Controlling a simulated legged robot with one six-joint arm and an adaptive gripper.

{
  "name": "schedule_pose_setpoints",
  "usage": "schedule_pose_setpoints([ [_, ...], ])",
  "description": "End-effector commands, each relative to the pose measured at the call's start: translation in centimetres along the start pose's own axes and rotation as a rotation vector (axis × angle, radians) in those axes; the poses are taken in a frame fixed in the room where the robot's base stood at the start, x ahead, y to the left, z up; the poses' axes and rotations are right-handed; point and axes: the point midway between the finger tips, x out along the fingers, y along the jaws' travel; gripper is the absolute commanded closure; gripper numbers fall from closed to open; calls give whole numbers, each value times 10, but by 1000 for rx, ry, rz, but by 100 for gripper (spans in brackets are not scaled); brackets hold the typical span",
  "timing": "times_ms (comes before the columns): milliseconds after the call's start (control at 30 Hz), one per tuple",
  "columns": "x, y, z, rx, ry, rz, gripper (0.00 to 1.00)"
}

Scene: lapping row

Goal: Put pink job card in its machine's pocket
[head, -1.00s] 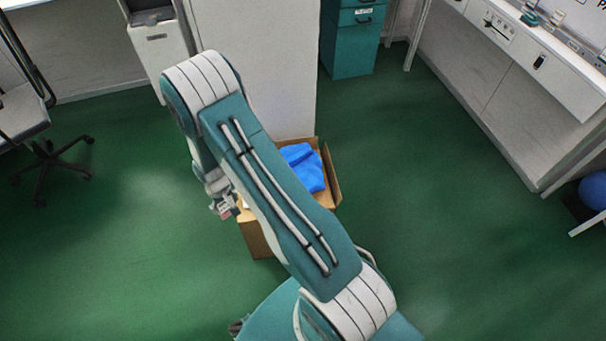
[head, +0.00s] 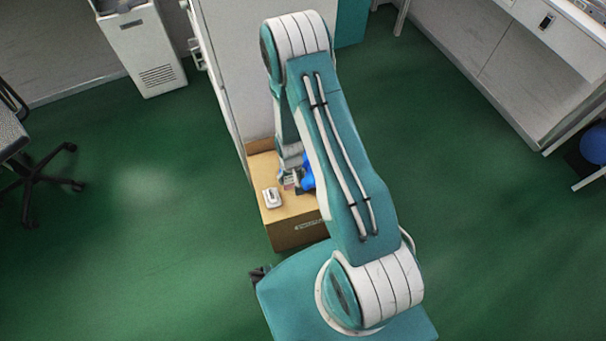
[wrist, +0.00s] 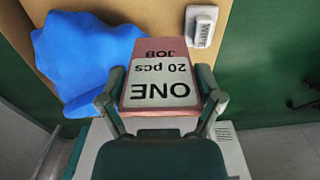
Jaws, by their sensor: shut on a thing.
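The pink job card (wrist: 160,47) is between the two fingers of my gripper (wrist: 160,97) in the wrist view. It has a white label reading "ONE 20 pcs" and the word "JOB", upside down in the picture. My gripper is shut on it. In the head view my gripper (head: 291,180) hangs over the cardboard box, partly hidden behind my arm, and only a small bit of the card shows there. No machine pocket can be made out in these frames.
A white bin-like unit (head: 145,50), a chair (head: 35,170) and a bench (head: 500,80) stand around open green floor.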

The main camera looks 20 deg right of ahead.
Motion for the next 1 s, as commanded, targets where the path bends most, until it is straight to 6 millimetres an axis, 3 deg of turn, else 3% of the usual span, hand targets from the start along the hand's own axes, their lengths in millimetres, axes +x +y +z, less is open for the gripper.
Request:
schedule_pose_setpoints([
  [300,50,2,6,7,-1,0,56],
  [700,97,2,5,7,0,0,56],
  [1000,104,2,4,7,2,0,56],
])
